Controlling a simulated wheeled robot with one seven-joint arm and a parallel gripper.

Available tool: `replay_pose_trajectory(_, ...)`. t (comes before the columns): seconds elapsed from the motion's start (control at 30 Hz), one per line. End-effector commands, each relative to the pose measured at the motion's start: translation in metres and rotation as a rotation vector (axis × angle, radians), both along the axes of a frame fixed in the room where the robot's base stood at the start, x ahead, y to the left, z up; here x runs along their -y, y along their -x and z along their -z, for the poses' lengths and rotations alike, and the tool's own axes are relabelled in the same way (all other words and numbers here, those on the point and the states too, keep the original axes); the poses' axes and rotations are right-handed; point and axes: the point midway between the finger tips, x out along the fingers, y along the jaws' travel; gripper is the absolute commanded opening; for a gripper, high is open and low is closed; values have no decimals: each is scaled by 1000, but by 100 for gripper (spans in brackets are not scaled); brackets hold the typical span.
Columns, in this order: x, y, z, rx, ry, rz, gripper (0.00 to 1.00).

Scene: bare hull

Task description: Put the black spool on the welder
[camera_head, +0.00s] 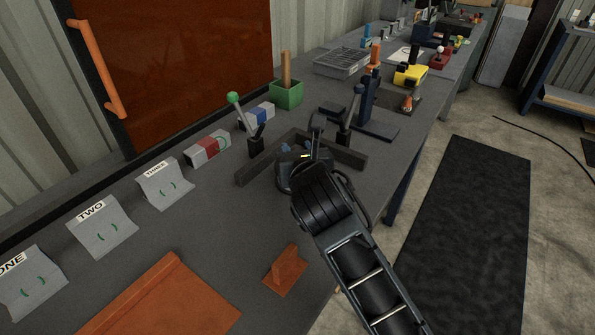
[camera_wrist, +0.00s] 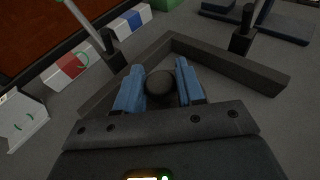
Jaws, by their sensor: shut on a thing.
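My gripper (camera_wrist: 160,88) points down over the bench inside a dark L-shaped frame. Its blue fingers are shut on a small dark round thing (camera_wrist: 160,86) in the wrist view. This may be the black spool, but only its rounded end shows. I cannot tell whether it touches the bench. In the head view my wrist hides most of the gripper, and just a bit of blue finger (camera_head: 288,148) shows. I cannot make out for certain which thing is the welder.
The dark L-shaped frame (camera_head: 262,171) has upright lever clamps beside it, one with a green knob (camera_head: 233,96). A red-and-white block (camera_head: 208,148), a green box (camera_head: 287,95) and a yellow thing (camera_head: 411,75) stand around. An orange bracket (camera_head: 286,270) lies near the bench's front edge.

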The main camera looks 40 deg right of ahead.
Motion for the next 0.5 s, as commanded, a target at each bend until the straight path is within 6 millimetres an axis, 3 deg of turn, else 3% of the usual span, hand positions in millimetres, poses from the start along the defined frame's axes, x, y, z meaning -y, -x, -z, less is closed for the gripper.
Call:
replay_pose_trajectory(0.1, 0, 0, 0, 0, 1, 0, 0)
replay_pose_trajectory(0.5, 1, 0, 0, 0, 3, 1, 0)
